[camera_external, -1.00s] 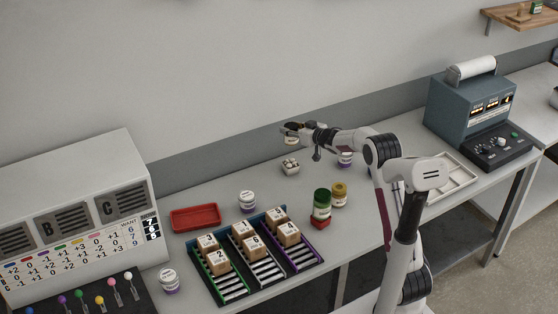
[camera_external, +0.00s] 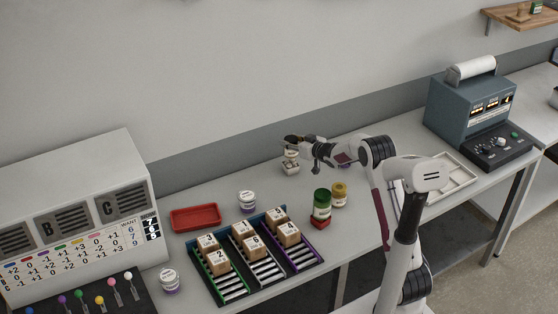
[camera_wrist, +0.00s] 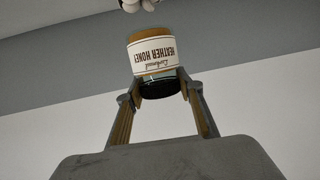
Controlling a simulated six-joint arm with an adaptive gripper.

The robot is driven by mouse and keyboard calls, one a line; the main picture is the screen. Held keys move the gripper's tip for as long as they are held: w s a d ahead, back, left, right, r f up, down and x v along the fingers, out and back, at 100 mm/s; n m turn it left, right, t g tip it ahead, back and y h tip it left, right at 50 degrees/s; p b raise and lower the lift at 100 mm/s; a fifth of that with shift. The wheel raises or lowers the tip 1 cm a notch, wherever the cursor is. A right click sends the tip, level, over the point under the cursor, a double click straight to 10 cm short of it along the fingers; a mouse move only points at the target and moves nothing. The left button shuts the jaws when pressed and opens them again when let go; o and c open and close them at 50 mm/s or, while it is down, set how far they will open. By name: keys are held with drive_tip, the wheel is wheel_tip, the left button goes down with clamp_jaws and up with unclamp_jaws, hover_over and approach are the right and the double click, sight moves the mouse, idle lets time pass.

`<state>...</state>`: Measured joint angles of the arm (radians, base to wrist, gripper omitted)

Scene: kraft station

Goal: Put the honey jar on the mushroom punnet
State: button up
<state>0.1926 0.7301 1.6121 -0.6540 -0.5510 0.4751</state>
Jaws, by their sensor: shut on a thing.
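The honey jar (camera_wrist: 153,56) is in the wrist view, with a cream "Heather Honey" label, amber contents and a dark lid. My gripper (camera_wrist: 162,84) is shut on its lid end. In the external view my gripper (camera_external: 291,146) is over the mushroom punnet (camera_external: 291,168), a small pale box with white mushrooms, and the jar (camera_external: 291,154) shows only as a small patch just above it. Whether the jar touches the mushrooms cannot be told. White mushrooms (camera_wrist: 140,5) show at the top edge of the wrist view, beyond the jar's base.
A white-lidded jar (camera_external: 247,201), a red tray (camera_external: 196,218) and a rack of numbered boxes (camera_external: 305,262) lie left. Bare table surrounds the punnet.

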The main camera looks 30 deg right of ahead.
drive_tip(key=shift+f, duration=1.8)
drive_tip(key=shift+f, duration=0.15)
drive_tip(key=o, duration=1.4)
drive_tip(key=shift+s+d+r, duration=0.1)
drive_tip(key=shift+s+r, duration=0.25)
drive_tip(key=shift+s, duration=0.3)
drive_tip(key=shift+v, duration=5.35)
